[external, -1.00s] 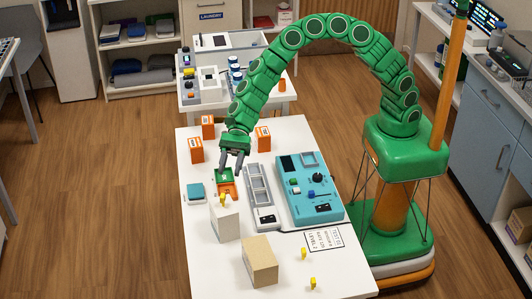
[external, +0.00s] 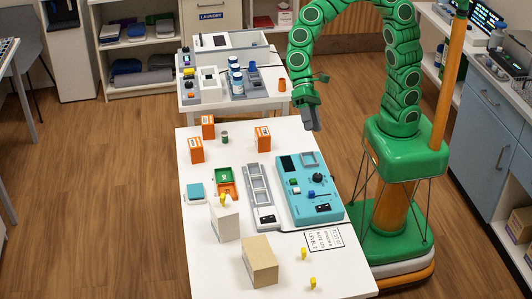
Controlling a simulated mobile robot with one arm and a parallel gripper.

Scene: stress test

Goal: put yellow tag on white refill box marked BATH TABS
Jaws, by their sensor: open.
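A white box (external: 225,224) stands upright on the white table, with a small yellow tag (external: 222,199) at its top. A tan box (external: 260,262) stands in front and to the right of it. I cannot read a BATH TABS marking on either box. Two more yellow tags, one (external: 304,253) and another (external: 313,283), stand on the bare table at the front right. My gripper (external: 311,122) points down, open and empty, near the table's back right edge, well away from the boxes and tags.
A teal control panel (external: 308,205) and a grey slotted tray (external: 261,198) fill the table's right middle. A green-and-orange tray (external: 227,190), a teal block (external: 195,192), several orange boxes (external: 263,139) and a small can (external: 224,137) stand around.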

